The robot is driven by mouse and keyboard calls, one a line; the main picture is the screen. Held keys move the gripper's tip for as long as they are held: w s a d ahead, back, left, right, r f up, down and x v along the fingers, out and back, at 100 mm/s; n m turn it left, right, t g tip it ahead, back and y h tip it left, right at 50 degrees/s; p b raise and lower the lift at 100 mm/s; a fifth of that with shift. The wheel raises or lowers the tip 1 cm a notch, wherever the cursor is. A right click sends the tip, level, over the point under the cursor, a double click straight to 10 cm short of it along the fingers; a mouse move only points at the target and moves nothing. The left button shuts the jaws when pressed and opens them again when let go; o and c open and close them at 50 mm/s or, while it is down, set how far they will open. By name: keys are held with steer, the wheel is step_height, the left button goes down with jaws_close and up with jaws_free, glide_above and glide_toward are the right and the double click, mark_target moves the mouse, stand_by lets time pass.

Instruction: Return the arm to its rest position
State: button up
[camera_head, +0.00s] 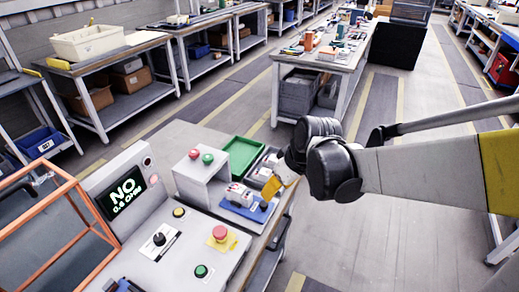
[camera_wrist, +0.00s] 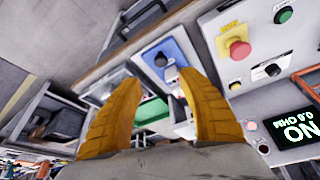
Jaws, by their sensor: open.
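My gripper shows in the wrist view (camera_wrist: 158,100) as two yellow-orange fingers spread well apart, with nothing held between them. In the head view my gripper (camera_head: 275,187) is at the end of my arm, over the right end of the workbench. It sits just above the grey tray and the blue plate. In the head view the arm enters from the right edge, and most of the gripper is hidden by the dark wrist. I cannot tell the exact height of the fingertips above the bench things.
Near my gripper are a blue plate with a black knob (camera_head: 258,208), a green tray (camera_head: 243,155), a white stand with red and green buttons (camera_head: 203,176), a red emergency button (camera_head: 220,233) and a display panel (camera_head: 124,192). An orange frame (camera_head: 60,175) stands left. Open floor (camera_head: 352,235) lies right.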

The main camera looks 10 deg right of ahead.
steer(key=s+d+r+m+t+h, duration=0.2)
steer(key=s+r+m, duration=0.4)
steer(key=s, duration=0.7)
steer(key=shift+s+d+r+t, duration=0.4)
steer(key=shift+d+r+t, duration=0.3)
steer(key=shift+d+r, duration=0.2)
